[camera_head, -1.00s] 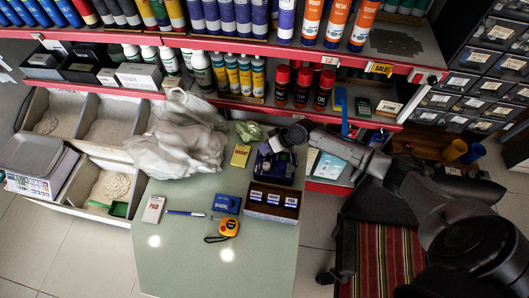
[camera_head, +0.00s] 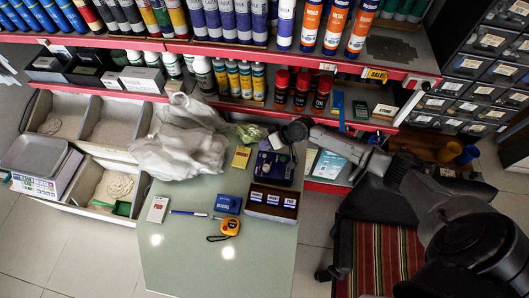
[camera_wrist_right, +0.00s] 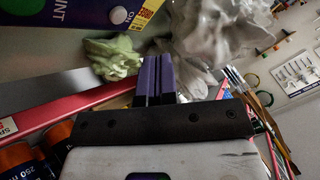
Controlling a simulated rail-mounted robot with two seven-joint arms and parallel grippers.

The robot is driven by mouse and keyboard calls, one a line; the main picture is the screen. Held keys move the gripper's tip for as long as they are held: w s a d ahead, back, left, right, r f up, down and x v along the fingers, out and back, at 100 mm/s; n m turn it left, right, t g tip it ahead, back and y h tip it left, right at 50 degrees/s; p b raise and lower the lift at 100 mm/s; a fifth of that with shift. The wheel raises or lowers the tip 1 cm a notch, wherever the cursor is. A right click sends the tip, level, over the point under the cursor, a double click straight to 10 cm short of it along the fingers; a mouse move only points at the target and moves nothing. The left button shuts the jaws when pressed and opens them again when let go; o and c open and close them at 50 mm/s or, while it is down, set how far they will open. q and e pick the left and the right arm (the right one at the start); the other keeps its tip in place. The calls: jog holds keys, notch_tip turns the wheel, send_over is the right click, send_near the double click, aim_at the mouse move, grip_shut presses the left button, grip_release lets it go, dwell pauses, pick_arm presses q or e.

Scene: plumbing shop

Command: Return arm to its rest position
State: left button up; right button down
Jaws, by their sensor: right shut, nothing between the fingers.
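My right arm comes in from the right in the head view and reaches over the back of the green counter (camera_head: 180,265). My right gripper (camera_head: 274,143) is above the counter's back edge, close to a dark blue box. In the right wrist view its two purple-dark fingers (camera_wrist_right: 156,80) are together with nothing between them. A crumpled green lump (camera_wrist_right: 113,58) and a crumpled white bag (camera_wrist_right: 215,30) lie beyond the fingertips. My left gripper is not in view.
The counter holds a yellow box (camera_head: 241,157), tape measure (camera_head: 229,227), pen (camera_head: 188,213), blue box (camera_head: 228,204) and dark card holder (camera_head: 273,202). Red-edged shelves (camera_head: 300,60) with bottles and cans stand close behind the gripper. A striped chair (camera_head: 384,262) is at right. The counter's front is clear.

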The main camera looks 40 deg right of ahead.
pick_arm(q)
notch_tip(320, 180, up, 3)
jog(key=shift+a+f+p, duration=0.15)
jog(key=shift+p, duration=0.85)
pick_arm(e)
notch_tip(320, 180, up, 3)
jog(key=shift+f, duration=0.1)
jog(key=shift+s, duration=0.1)
